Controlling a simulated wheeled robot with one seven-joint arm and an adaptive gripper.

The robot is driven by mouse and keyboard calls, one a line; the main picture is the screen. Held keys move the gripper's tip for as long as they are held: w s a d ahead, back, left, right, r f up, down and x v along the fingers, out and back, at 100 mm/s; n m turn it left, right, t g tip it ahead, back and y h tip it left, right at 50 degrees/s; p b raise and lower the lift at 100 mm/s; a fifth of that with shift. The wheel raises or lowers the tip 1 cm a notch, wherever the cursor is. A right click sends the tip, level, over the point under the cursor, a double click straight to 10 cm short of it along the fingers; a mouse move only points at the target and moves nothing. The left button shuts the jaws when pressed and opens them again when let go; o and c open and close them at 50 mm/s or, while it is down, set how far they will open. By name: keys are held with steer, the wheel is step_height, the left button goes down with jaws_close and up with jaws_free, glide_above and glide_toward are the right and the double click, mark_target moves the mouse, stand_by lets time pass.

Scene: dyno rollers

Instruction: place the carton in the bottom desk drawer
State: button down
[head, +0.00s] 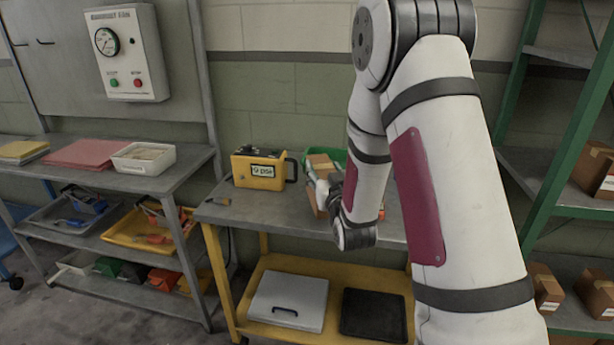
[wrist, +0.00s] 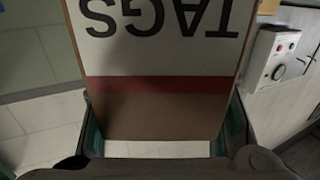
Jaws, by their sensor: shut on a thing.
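The carton (wrist: 150,105) is brown with a white label reading TAGS, upside down in the wrist view, and a red band. My gripper (wrist: 163,128) is shut on it, with a finger at each side. In the head view my gripper (head: 327,189) is over the bench's back part, beside brown cardboard (head: 321,162) that it partly hides. I cannot tell whether the carton touches the bench. No desk drawer can be clearly made out.
A yellow device (head: 262,171) and a green bin (head: 337,154) stand on the metal bench (head: 264,208). A pale case (head: 289,299) and black tray (head: 373,314) lie on its yellow lower shelf. A left table (head: 176,178) holds trays. Green shelving (head: 553,180) stands right.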

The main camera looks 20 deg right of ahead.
steer(key=w+a+f, duration=0.2)
steer(key=w+f, duration=0.2)
steer(key=w, duration=0.4)
steer(key=shift+a+f, duration=0.15)
steer(key=shift+a, duration=0.2)
steer(key=shift+f, duration=0.15)
steer(key=c, duration=0.6)
jaws_free()
steer(key=shift+c, duration=0.2)
